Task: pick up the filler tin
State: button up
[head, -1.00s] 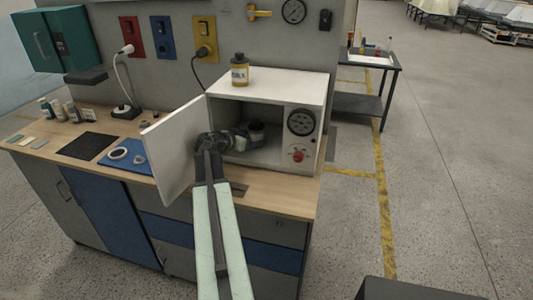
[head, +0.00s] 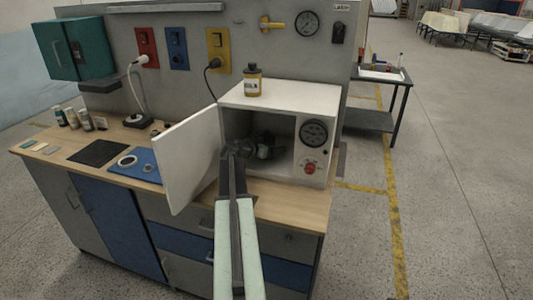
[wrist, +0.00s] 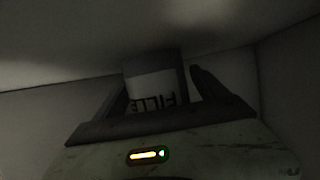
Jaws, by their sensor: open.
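The filler tin (wrist: 155,88) shows in the wrist view with a pale label, part of the word "FILLE" and a dark band. It stands inside the white oven-like box (head: 285,94), whose door is open. My gripper (wrist: 160,82) is open, with one finger on each side of the tin. I cannot tell whether the fingers touch it. In the head view my gripper (head: 266,150) is inside the dark box and mostly hides the tin.
The open door (head: 188,160) stands left of my arm. A yellow tin with a dark lid (head: 252,84) stands on top of the box. A dial (head: 314,133) and red knob (head: 310,168) are on its right front.

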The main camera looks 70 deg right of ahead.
aim_at(272, 136)
grip_shut()
jog(key=shift+r+p, duration=0.55)
notch_tip(272, 136, up, 3)
jog(key=p, duration=0.3)
jog(key=shift+r, duration=0.15)
jog(key=a+p, duration=0.1)
jog(key=a, duration=1.5)
jog(key=shift+s+r, duration=0.2)
jog(key=shift+r, duration=0.2)
